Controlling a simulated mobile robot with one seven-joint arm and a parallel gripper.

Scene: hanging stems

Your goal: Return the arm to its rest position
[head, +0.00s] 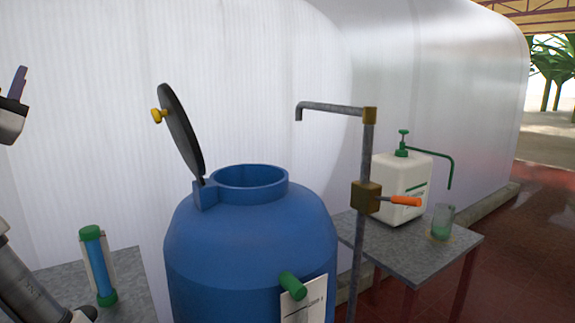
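My gripper (17,84) is at the left edge of the head view, raised in front of the pale ribbed wall. Only part of its light body and one dark finger show; the rest is cut off by the frame. I cannot tell whether it is open or shut, and I see nothing held in the visible part. A dark and grey part of my arm (28,285) shows at the lower left. The gripper is apart from the blue barrel (250,245) and its raised black lid (182,135).
A standpipe (362,230) with an orange-handled valve (403,201) rises right of the barrel. A white pump canister (402,188) and a cup of green liquid (442,222) stand on another table (425,262).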

